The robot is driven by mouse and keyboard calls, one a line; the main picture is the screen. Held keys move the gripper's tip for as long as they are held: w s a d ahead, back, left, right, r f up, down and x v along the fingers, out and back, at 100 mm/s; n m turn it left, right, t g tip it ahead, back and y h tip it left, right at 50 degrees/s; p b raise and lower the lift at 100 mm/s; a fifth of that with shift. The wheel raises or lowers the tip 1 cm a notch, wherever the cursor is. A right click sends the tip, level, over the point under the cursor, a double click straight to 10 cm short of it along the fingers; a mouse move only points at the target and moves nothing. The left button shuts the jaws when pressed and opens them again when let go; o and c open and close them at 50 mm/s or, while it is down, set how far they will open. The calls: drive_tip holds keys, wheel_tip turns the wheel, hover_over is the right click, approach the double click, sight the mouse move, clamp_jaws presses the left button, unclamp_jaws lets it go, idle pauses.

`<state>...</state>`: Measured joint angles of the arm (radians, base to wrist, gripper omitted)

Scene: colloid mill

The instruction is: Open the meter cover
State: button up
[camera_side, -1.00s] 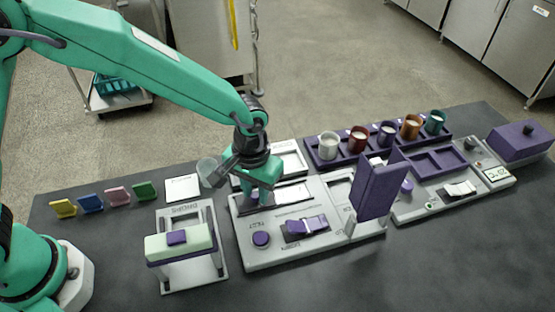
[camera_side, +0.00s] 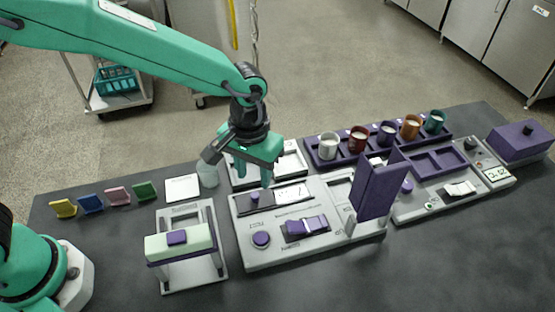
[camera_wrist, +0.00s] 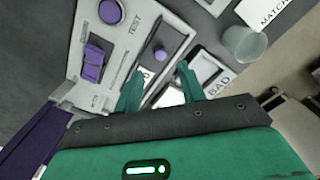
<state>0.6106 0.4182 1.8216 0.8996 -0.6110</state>
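The meter cover (camera_side: 245,203) is a dark sliding plate with a small purple knob (camera_side: 255,198), on the grey panel (camera_side: 240,248). It sits at the left of its slot in the side view, and the white meter face (camera_side: 293,193) shows to its right. In the wrist view the cover (camera_wrist: 173,38) and knob (camera_wrist: 160,54) lie just beyond my fingers. My gripper (camera_side: 254,174) hangs above the cover, apart from the knob. Its two green fingers (camera_wrist: 158,80) are spread with nothing between them; they hide part of the meter face in the wrist view.
The panel also has a round purple button (camera_side: 261,239), a purple rocker switch (camera_side: 306,226) and an upright purple flap (camera_side: 378,190). A clear cup (camera_side: 208,174) stands behind left. A rack of several cups (camera_side: 330,160) is behind right.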

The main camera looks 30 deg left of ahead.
drive_tip(key=shift+r, duration=0.95)
drive_tip(key=shift+a, duration=0.1)
drive_tip(key=shift+a+r, duration=0.25)
drive_tip(key=shift+r, duration=0.05)
drive_tip(key=s+a+r+t, duration=0.2)
drive_tip(key=s+a+r, duration=0.2)
drive_tip(key=a, duration=0.4)
drive_tip(key=s+a+r+t, duration=0.1)
drive_tip(key=s+a+r, duration=0.3)
drive_tip(key=a, duration=0.4)
drive_tip(key=s+a+r+t, duration=0.2)
drive_tip(key=s+a+r, duration=0.2)
drive_tip(key=a, duration=0.5)
drive_tip(key=shift+s+r+t, duration=0.2)
drive_tip(key=shift+s+t, duration=0.1)
drive_tip(key=shift+s, duration=0.95)
